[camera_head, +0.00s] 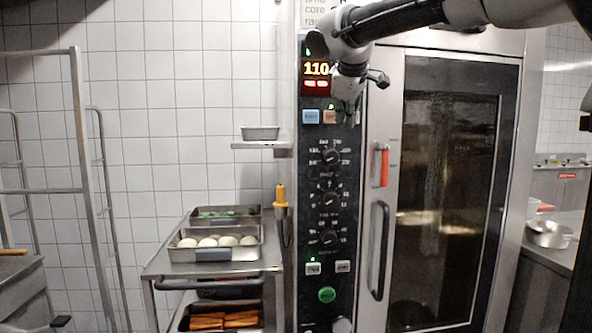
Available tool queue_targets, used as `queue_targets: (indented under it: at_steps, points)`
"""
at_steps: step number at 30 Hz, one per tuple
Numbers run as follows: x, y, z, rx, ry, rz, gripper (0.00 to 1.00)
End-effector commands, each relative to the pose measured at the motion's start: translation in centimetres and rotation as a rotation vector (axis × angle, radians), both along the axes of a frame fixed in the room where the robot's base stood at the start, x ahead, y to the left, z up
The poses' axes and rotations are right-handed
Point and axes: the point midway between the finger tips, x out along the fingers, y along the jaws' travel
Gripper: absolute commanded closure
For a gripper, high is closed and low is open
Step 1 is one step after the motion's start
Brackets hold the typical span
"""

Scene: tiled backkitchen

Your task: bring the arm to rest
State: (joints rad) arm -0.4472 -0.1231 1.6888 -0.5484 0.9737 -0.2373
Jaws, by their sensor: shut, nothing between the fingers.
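My arm reaches in from the upper right across the top of the oven. My gripper (346,112) points down in front of the oven's control panel (329,230), near the blue and orange buttons below the red display. It is shut and holds nothing. I cannot tell whether its tips touch the panel. The display (316,70) reads 110 and is partly covered by my arm.
The oven's glass door (445,200) is shut, with a dark handle (379,250). A steel trolley (165,265) with trays of food stands left. A small shelf (258,146) holds a tray. A metal rack (85,170) stands far left. A bowl (549,234) sits on the right counter.

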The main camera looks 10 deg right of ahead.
Motion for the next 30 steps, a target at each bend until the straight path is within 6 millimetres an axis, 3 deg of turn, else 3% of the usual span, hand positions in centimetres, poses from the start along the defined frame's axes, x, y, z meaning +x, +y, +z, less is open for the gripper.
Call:
queue_targets:
  at_steps: [2,5,8,12,18,22,30]
  points:
    - [-0.3,0.3,-1.3,0.045,0.023,-0.025,1.00]
    - [-1.9,0.6,-5.9,0.099,0.110,-0.060,1.00]
    - [-6.6,-1.2,-11.5,0.193,0.220,-0.147,1.00]
    - [-15.3,-5.8,-18.4,0.344,0.339,-0.327,1.00]
    - [-27.3,-10.7,-26.0,0.534,0.408,-0.572,1.00]
    - [-31.2,-12.6,-27.6,0.594,0.370,-0.657,1.00]
    - [-31.9,-13.9,-26.7,0.619,0.310,-0.701,1.00]
